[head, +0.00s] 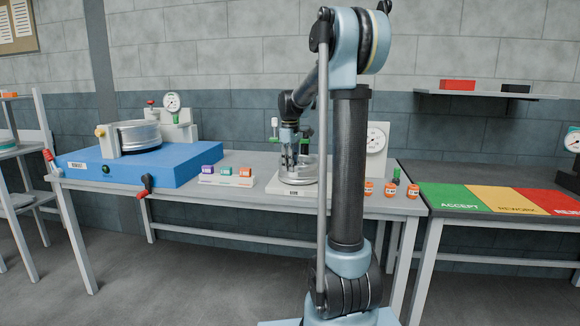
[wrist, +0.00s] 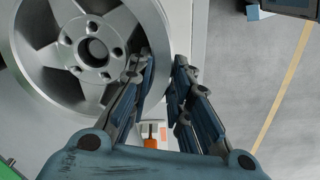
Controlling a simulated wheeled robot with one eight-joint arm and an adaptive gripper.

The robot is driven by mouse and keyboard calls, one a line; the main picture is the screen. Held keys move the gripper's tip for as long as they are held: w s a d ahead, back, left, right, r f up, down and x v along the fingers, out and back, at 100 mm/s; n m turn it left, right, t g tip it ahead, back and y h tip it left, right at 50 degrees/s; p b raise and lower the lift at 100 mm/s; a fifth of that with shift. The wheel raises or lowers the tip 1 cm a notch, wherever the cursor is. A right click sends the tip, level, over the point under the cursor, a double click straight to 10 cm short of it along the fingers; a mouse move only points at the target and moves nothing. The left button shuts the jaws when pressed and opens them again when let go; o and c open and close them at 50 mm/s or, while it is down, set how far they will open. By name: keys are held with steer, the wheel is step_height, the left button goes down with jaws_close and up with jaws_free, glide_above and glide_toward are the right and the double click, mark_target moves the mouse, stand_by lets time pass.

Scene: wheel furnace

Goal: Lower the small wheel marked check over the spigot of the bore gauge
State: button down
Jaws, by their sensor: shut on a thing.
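A small silver spoked wheel (head: 304,168) is at the bore gauge in the middle of the bench. My gripper (head: 291,160) is at its left side. In the wrist view the wheel (wrist: 62,82) fills the upper left, with bolt holes around its centre bore. My gripper (wrist: 161,66) is shut on its rim, one finger inside and one outside. The gauge has a pale base plate (head: 291,191) and a white panel with a dial (head: 376,140). The spigot cannot be made out. Whether the wheel rests on the gauge or is held just above it cannot be told. No check mark is legible.
A blue fixture (head: 125,166) with a larger wheel (head: 138,136) stands left. A rack (head: 226,181) of small coloured blocks lies between. Several orange pieces (head: 390,189) sit right of the gauge. A side table has green, yellow (head: 498,199) and red zones.

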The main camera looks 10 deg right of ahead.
steer(key=shift+f, duration=0.2)
steer(key=c, duration=1.4)
jaws_free()
steer(key=shift+r, duration=0.1)
